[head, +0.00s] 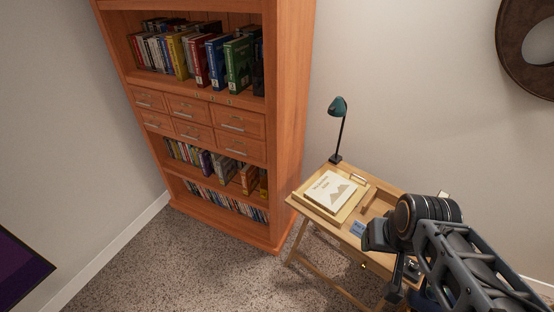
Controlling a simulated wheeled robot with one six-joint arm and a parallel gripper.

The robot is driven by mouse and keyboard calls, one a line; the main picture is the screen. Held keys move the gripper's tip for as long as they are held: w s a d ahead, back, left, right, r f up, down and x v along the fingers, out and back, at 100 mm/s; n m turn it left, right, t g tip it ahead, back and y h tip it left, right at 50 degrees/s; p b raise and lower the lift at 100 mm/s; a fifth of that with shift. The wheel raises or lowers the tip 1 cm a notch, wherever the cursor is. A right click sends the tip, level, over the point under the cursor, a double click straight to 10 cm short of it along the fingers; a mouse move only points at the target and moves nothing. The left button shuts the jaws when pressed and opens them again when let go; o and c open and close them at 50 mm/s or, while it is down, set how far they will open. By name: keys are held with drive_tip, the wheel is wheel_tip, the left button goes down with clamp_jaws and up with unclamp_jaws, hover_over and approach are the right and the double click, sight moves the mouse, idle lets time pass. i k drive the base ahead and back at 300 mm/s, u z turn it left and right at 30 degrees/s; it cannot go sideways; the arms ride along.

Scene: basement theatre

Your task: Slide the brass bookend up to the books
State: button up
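Books (212,58) stand in a row on the upper shelf of the orange wooden bookcase (290,90), with green and dark volumes at the right end. I cannot make out a brass bookend for certain. A small yellow-orange shape (263,186) at the right end of a lower shelf is too small to identify. My arm reaches in from the lower right, over the desk and well away from the shelves. My gripper (396,284) is dark and partly hidden by the arm; its fingers are not clear.
A small wooden desk (314,209) stands right of the bookcase, bearing a flat book (331,191) and a green lamp (338,107). The bookcase has several drawers (188,111) mid-height. Speckled carpet (190,262) is clear in front. A dark panel (18,270) is at lower left.

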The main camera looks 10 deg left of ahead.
sight(264, 184)
drive_tip(key=k, duration=0.4)
drive_tip(key=u, duration=1)
drive_tip(key=i, duration=1)
drive_tip(key=u, duration=0.1)
